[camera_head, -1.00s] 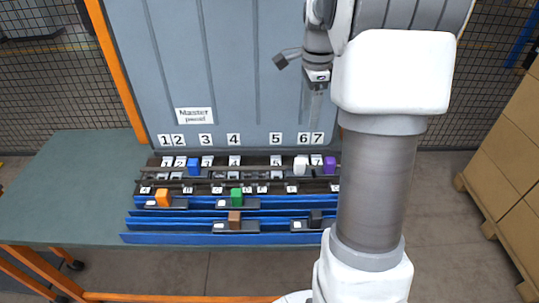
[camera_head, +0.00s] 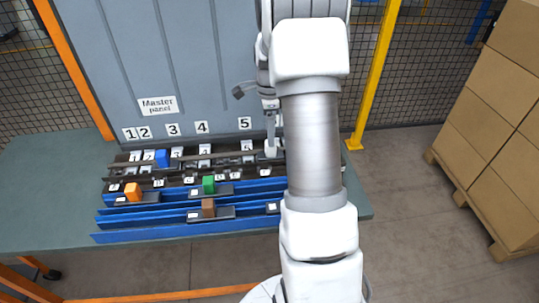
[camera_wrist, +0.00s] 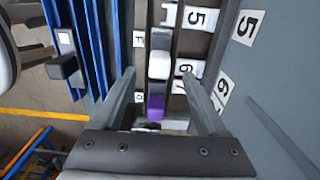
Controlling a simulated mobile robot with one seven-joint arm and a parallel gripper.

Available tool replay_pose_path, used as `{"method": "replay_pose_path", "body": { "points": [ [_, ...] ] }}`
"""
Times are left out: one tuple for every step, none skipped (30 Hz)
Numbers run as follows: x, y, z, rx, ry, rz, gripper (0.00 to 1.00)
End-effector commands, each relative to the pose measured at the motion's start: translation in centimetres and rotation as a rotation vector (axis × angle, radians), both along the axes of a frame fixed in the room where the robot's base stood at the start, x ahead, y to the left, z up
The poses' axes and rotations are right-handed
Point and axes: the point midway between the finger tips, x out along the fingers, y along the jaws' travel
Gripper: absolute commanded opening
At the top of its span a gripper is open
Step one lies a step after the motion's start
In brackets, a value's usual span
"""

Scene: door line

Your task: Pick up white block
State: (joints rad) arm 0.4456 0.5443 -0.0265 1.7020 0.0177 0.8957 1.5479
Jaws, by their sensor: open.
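The white block (camera_head: 271,149) sits on the rack by the label 5, partly hidden by my arm in the head view. It also shows in the wrist view (camera_wrist: 160,65), near the label 6. My gripper (camera_wrist: 161,74) is open, with one finger on each side of the white block in the picture. I cannot tell whether the fingers touch it. In the head view my gripper (camera_head: 271,128) is just above the block. A purple block (camera_wrist: 155,107) is close beside the white block, nearer my gripper's base in the wrist view.
A blue block (camera_head: 162,158) is on the back rack. Orange (camera_head: 132,192), green (camera_head: 208,184) and brown (camera_head: 208,207) blocks sit on the blue rails (camera_head: 150,233). The upright master panel (camera_head: 110,60) stands behind. Stacked boxes (camera_head: 500,90) are at right.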

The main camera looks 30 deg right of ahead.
Motion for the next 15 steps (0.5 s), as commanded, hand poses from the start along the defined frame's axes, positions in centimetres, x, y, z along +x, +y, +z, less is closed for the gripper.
{"method": "replay_pose_path", "body": {
  "points": [
    [0.0,0.0,-0.5,0.000,0.001,0.000,0.75],
    [0.0,0.0,-0.7,0.000,0.001,0.000,0.75],
    [0.0,0.0,-0.8,0.000,0.000,0.000,0.75],
    [0.0,0.0,-1.0,0.000,0.000,0.001,0.75],
    [0.0,0.0,-1.2,0.000,0.001,0.001,0.75],
    [-0.1,0.0,-1.5,0.001,0.002,0.001,0.75],
    [-0.1,0.0,-1.9,0.001,0.003,0.002,0.75],
    [-0.1,0.0,-2.3,0.002,0.004,0.002,0.75],
    [-0.1,0.0,-3.0,0.001,0.003,0.002,0.75],
    [-0.2,0.0,-3.5,0.002,0.004,0.000,0.75],
    [-0.2,0.0,-4.0,0.003,0.003,0.000,0.75],
    [-0.1,0.0,-4.5,0.002,0.002,0.001,0.75],
    [-0.1,0.0,-4.9,0.001,0.003,0.001,0.75],
    [-0.1,0.0,-5.3,0.001,0.002,0.001,0.75],
    [-0.1,0.0,-5.7,0.001,0.002,0.002,0.75]
  ]
}}
